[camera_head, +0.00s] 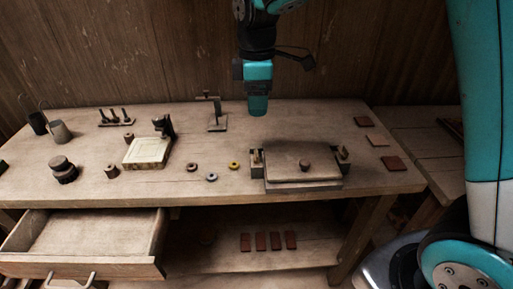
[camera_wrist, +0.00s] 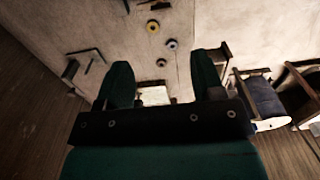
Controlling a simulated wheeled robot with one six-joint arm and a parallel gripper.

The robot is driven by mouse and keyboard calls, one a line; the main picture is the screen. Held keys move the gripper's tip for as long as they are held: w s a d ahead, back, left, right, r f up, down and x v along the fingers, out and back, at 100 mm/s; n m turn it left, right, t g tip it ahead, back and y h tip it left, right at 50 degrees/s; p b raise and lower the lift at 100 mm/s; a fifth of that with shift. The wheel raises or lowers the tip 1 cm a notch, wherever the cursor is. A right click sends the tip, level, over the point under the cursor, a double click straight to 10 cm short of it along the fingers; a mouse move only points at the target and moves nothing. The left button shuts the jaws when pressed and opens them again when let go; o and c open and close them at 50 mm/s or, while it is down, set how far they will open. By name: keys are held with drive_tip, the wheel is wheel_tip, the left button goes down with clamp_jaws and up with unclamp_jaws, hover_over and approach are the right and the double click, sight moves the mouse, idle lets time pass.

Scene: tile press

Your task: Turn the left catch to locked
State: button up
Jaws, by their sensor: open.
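The tile press (camera_head: 303,177) sits on the bench right of centre, with a flat wooden lid and a round knob (camera_head: 304,164) on it. The left catch (camera_head: 256,158) stands at the press's left side; it is small, and I cannot tell its angle. The right catch (camera_head: 344,153) stands at the other side. My gripper (camera_head: 258,110) hangs pointing down, behind and above the left catch and apart from it. In the wrist view my gripper (camera_wrist: 160,85) shows two spread fingers with nothing held. The catch cannot be made out clearly there.
A yellow ring (camera_head: 234,165) and two darker rings lie left of the press. A small stand (camera_head: 217,123) is behind them. A pale block (camera_head: 146,153) and an open drawer (camera_head: 85,240) are further left. Tiles (camera_head: 377,140) lie at the right. Bare bench lies between.

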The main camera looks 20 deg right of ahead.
wheel_tip(320, 180, down, 15)
drive_tip(key=shift+r+p, duration=0.1)
drive_tip(key=shift+p, duration=0.5)
drive_tip(key=c, duration=0.9)
